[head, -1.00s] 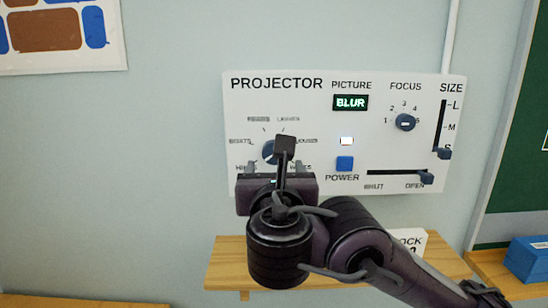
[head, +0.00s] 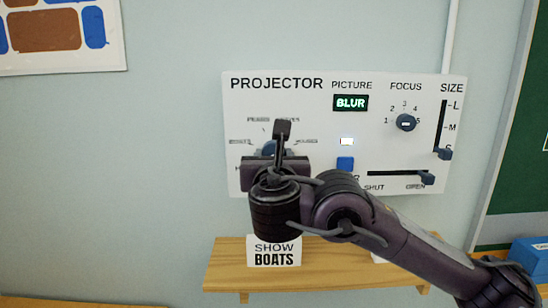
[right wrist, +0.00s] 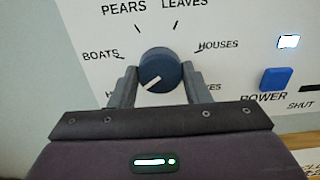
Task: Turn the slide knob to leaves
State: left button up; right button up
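The slide knob (right wrist: 160,66), round and dark blue, is on the white projector panel (right wrist: 235,20). Its white pointer mark points to the lower left, below BOATS. LEAVES is at its upper right, PEARS at its upper left and HOUSES at its right. The lower labels are partly hidden by my gripper. My right gripper (right wrist: 160,76) has one finger on each side of the knob, with narrow gaps showing, so it looks open around it. In the head view the knob (head: 269,147) is mostly hidden behind my right gripper. My left gripper is out of view.
The panel also has a BLUR display (head: 350,102), a focus knob (head: 405,122), a size slider (head: 444,153), a blue power button (head: 345,163) and a shutter slider (head: 428,178) near OPEN. A SHOW BOATS card (head: 274,252) stands on the wooden shelf (head: 225,265) below.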

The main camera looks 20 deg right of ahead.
jog(key=c, duration=0.4)
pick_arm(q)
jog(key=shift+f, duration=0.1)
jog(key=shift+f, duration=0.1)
pick_arm(e)
jog(key=shift+f, duration=0.1)
pick_arm(q)
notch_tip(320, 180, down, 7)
jog(key=b, duration=0.8)
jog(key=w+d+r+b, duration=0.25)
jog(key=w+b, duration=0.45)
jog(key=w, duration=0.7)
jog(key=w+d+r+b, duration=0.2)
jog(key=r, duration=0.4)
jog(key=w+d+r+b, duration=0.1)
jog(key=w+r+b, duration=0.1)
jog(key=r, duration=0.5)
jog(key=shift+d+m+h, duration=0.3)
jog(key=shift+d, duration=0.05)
pick_arm(e)
jog(key=shift+m, duration=15)
